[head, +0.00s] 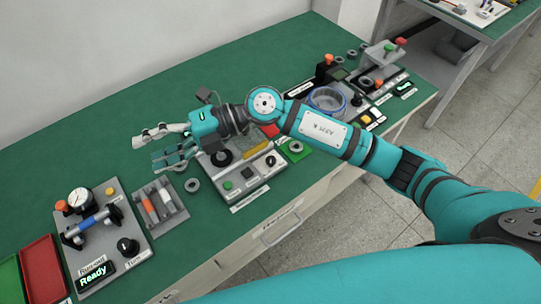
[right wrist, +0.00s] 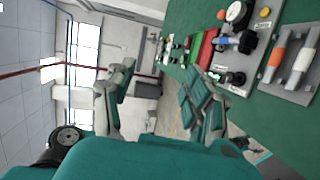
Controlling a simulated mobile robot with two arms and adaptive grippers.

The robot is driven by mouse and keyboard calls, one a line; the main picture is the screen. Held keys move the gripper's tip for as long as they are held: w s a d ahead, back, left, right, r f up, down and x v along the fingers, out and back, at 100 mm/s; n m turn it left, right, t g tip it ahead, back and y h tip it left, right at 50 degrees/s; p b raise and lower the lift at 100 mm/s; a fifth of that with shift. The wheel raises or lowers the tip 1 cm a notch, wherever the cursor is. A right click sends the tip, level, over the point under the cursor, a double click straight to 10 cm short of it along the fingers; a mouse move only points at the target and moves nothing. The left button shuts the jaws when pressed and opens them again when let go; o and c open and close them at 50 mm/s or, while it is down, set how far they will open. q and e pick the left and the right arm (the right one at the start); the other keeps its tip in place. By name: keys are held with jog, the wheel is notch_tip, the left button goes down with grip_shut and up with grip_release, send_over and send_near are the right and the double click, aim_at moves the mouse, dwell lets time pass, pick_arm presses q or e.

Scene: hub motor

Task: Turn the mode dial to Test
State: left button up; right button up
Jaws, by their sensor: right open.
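A black dial knob (head: 128,245) sits on the front right of the grey run-out panel (head: 108,208) at the left of the bench; I cannot read its pointer setting. The knob also shows in the right wrist view (right wrist: 238,78), beyond my fingers. My right gripper (head: 148,148) is open and empty above the bench, pointing left, apart from the run-out panel. My left gripper is not in view.
The run-out panel bears a white gauge (head: 80,199), a blue cylinder (head: 94,219) and a display reading Ready (head: 94,274). A grey holder (head: 160,207) with orange and white pieces stands right of it. A red tray (head: 42,270) lies left. The green bench (head: 120,120) is clear behind.

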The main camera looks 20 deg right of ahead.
jog(key=d+f+n+g+h, duration=0.1)
jog(key=d+f+n+h, duration=0.1)
jog(key=d+f+h, duration=0.25)
jog(key=m+t+h, duration=0.1)
jog(key=t+h, duration=0.1)
jog(key=h, duration=1)
send_over(271, 159)
notch_tip(271, 159, down, 4)
notch_tip(271, 159, down, 16)
jog(key=p, duration=0.4)
jog(key=shift+r, duration=0.25)
jog(key=shift+f+p, duration=0.3)
jog(key=shift+f, duration=0.4)
grip_shut()
